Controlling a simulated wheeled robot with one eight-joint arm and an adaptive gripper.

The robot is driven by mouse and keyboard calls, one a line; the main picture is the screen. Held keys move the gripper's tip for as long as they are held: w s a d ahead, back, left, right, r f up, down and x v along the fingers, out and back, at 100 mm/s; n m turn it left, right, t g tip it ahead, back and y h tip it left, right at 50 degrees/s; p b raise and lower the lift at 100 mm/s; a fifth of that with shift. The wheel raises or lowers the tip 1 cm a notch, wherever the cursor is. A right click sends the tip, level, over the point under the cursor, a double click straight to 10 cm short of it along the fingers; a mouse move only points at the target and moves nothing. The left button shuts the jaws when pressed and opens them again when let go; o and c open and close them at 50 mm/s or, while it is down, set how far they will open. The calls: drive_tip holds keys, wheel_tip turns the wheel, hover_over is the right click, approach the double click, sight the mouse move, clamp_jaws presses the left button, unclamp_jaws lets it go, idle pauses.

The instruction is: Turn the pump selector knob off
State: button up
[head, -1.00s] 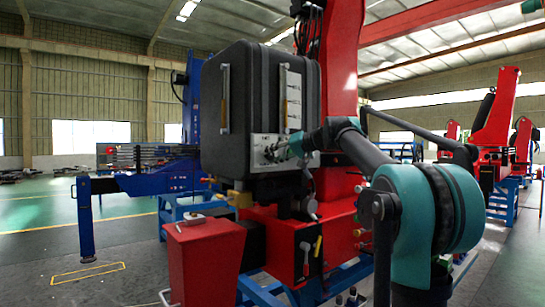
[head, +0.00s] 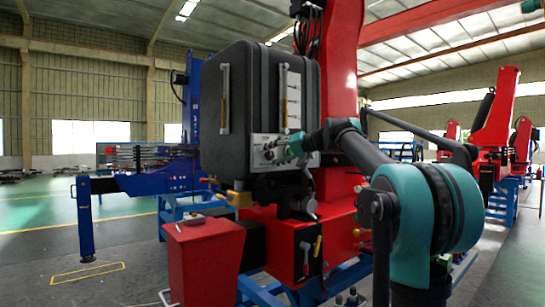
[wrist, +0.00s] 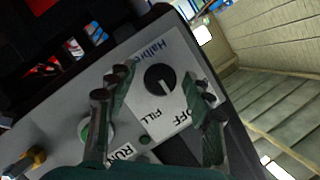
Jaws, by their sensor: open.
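In the head view my gripper (head: 293,146) is at the right part of the grey control panel (head: 262,151), and the selector knob cannot be made out.
A green button (wrist: 84,131) lies beside the left finger, above a RUN label (wrist: 122,154). A black cabinet (head: 243,105) rises over the panel. Levers (head: 307,255) and a red box (head: 204,262) are below. Open floor lies to the left.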

drive_tip(key=shift+d, duration=0.1)
drive_tip(key=v, duration=1.2)
drive_tip(key=shift+f, duration=0.15)
